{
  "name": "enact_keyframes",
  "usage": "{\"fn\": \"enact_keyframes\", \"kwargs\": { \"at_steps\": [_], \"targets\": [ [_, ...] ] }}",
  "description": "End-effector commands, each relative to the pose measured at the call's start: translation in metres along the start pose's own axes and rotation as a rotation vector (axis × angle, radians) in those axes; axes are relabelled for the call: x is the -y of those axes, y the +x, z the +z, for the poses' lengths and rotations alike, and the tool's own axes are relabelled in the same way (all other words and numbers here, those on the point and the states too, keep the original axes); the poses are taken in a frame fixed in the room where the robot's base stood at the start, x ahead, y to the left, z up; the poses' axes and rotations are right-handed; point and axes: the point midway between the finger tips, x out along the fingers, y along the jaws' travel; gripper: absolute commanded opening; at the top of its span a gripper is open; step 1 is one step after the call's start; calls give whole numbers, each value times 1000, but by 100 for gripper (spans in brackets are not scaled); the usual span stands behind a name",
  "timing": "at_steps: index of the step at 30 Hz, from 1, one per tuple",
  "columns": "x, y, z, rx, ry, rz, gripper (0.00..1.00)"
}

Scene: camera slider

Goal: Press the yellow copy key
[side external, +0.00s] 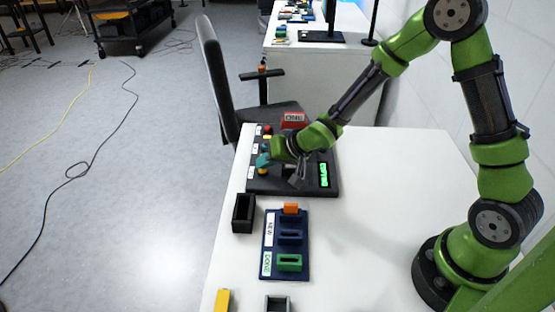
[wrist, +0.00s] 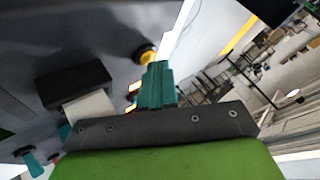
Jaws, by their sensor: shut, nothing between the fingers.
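The yellow copy key (side external: 262,171) is a round button on the left edge of the dark control panel (side external: 292,187). In the wrist view the yellow key (wrist: 147,55) shows just beyond the fingertips, partly hidden by them. My gripper (side external: 263,160) is shut and empty, its teal fingers pressed together. It hovers low over the panel's left side, very close to the yellow key. The gripper (wrist: 156,84) also shows at the middle of the wrist view. I cannot tell whether the fingertips touch the key.
A green-lit display (side external: 323,175) is on the panel's right, and a red box (side external: 293,120) stands behind. In front are a black bin (side external: 243,213) and a blue rack (side external: 300,248) with an orange block (side external: 291,208) and a green block (side external: 289,262).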

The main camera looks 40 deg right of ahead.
Motion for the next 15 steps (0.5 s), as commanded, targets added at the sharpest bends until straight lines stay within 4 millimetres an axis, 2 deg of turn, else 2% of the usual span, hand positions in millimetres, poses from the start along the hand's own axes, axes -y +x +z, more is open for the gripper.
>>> {"fn": "enact_keyframes", "kwargs": {
  "at_steps": [15],
  "targets": [
    [1, -2, -1, 2, 1, 1, 0]
  ]
}}
